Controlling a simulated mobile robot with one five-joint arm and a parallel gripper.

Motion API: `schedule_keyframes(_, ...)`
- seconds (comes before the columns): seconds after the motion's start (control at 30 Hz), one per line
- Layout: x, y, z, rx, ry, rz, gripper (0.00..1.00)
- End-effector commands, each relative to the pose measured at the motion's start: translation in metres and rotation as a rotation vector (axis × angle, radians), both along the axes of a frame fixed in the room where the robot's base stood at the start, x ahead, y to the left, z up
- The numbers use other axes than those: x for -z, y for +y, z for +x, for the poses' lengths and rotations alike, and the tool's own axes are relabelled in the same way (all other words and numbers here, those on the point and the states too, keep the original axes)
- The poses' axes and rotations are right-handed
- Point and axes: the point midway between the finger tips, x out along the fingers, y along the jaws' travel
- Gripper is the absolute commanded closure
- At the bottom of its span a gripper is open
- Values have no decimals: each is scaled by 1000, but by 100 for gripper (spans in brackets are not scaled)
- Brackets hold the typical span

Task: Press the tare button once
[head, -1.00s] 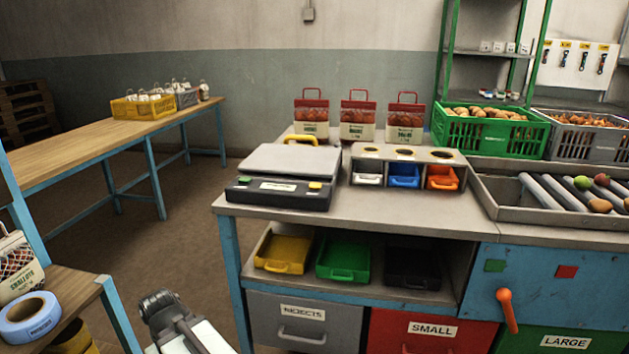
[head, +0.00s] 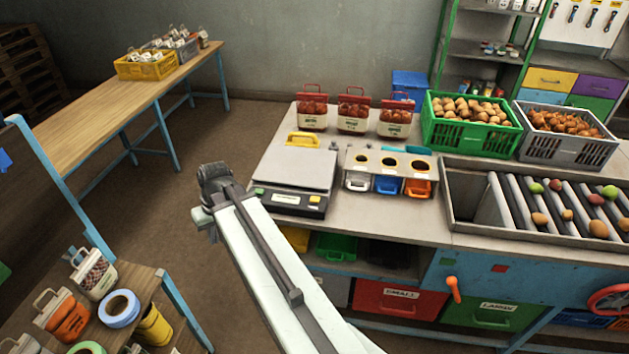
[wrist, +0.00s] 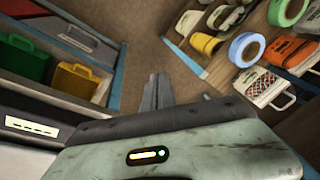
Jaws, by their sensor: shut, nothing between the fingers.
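The scale (head: 294,168) stands on the left end of the workbench, with a grey platform and a dark front panel. The panel has a green button (head: 259,191) at its left, a pale label in the middle and a yellow button (head: 315,199) at its right. I cannot read which one is tare. My gripper (wrist: 157,92) is shut and empty in the wrist view, its fingers over the floor gap. In the head view my arm's end is left of the scale, apart from it, and the fingertips cannot be made out.
A yellow-handled item (head: 301,139) lies behind the scale. A sorting box (head: 390,163) with coloured trays stands to its right, with red-topped sacks (head: 353,112) behind. A low side table (head: 150,283) with tape rolls and sacks is at lower left. The floor between is free.

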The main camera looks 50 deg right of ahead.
Motion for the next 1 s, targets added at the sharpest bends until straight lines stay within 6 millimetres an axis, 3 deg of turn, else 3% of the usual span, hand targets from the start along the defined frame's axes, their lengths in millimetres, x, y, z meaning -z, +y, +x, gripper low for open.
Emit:
schedule_keyframes(0.03, -6, -28, 3, 41, -26, 29, 100)
schedule_keyframes(0.27, -22, -156, -1, 214, -197, 151, 100)
schedule_keyframes(0.4, -39, -248, -23, 338, -335, 199, 100)
schedule_keyframes(0.5, -51, -302, -43, 410, -423, 211, 100)
schedule_keyframes(0.6, -60, -340, -61, 463, -488, 213, 100)
schedule_keyframes(0.73, -67, -365, -75, 498, -534, 212, 100)
schedule_keyframes(1.0, -68, -370, -78, 505, -544, 211, 100)
